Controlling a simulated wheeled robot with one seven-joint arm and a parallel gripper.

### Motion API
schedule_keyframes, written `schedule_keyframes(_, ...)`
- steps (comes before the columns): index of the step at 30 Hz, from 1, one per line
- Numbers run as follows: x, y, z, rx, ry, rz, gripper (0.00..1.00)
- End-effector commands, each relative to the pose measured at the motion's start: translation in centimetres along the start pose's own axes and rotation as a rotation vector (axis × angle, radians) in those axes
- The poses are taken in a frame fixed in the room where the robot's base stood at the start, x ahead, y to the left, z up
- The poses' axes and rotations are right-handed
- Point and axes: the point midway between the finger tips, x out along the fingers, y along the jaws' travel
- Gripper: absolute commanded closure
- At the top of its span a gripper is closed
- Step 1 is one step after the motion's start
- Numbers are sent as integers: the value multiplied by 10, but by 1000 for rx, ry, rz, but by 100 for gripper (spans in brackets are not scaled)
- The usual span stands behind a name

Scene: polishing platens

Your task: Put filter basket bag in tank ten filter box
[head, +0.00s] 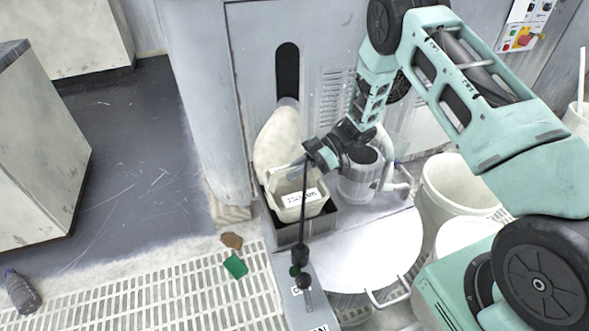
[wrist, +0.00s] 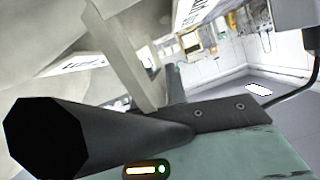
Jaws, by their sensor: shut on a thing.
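The filter basket bag (head: 297,212) is a cream, bucket-like basket with a white printed label, its print too small to read for sure. It appears upright, in or just over the open dark grey filter box (head: 322,224); I cannot tell whether it rests on the bottom. My gripper (head: 297,168) is at the basket's top and shut on it, seemingly by the handle. The wrist view shows the pale basket (wrist: 118,55) very close, with part of its label. The box's number is not visible, and the basket hides most of its inside.
A cream sack-like shape (head: 274,140) stands behind the basket against the grey machine. A grey pump (head: 357,178) is right of the box. A round white lid (head: 372,250) and a white bin (head: 455,190) lie further right. A bottle (head: 22,292) and scraps lie on the floor.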

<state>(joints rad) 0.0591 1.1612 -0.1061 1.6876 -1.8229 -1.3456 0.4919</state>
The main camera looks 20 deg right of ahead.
Motion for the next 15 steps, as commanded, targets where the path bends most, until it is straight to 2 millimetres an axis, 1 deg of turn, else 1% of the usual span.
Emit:
schedule_keyframes(11,3,2,7,-1,0,0,100)
schedule_keyframes(12,3,2,7,-1,0,0,78)
schedule_keyframes(13,3,2,7,-1,0,0,69)
schedule_keyframes(14,3,2,7,-1,0,0,64)
schedule_keyframes(15,3,2,7,-1,0,0,64)
